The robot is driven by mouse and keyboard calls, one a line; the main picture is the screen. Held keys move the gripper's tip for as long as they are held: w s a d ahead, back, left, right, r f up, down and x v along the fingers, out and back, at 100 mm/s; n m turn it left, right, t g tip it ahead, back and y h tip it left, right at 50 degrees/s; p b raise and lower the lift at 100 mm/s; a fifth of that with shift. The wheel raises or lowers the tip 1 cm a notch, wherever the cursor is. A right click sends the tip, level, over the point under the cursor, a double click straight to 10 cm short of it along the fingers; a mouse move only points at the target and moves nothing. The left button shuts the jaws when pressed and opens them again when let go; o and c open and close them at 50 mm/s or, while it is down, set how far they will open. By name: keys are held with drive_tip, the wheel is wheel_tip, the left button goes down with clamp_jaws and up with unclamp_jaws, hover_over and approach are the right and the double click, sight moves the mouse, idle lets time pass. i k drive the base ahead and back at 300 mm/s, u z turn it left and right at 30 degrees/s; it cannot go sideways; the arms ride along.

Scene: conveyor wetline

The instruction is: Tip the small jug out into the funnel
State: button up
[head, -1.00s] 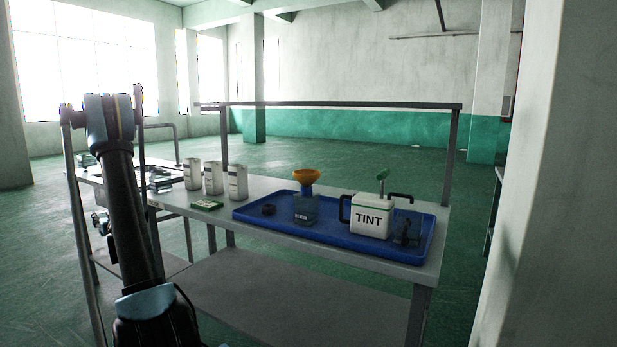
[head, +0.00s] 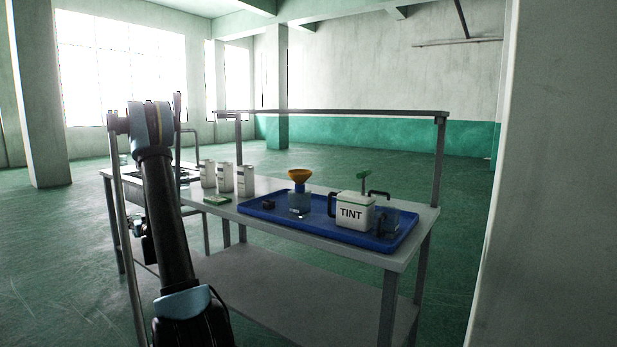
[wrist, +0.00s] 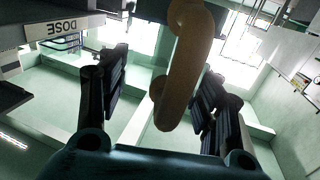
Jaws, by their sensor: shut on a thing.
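My gripper (wrist: 160,85) shows in the wrist view, its dark fingers on either side of a curved tan handle (wrist: 182,70); it is shut on this. The handle seems to be the small jug's, but the jug's body is not clearly seen. In the head view my arm stands at the left and the held thing cannot be made out. The orange-yellow funnel (head: 299,176) sits upright in the mouth of a clear bottle (head: 299,201) on the blue tray (head: 265,217), well to the right of my arm.
A white TINT container (head: 352,214) with a green-topped pump stands on the tray. White cans (head: 226,178) and a green item (head: 217,199) are on the bench. A DOSE label (wrist: 57,28) shows inverted. A wall stands close right.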

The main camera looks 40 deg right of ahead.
sight(299, 176)
drive_tip(key=k, duration=1.05)
drive_tip(key=z, duration=0.25)
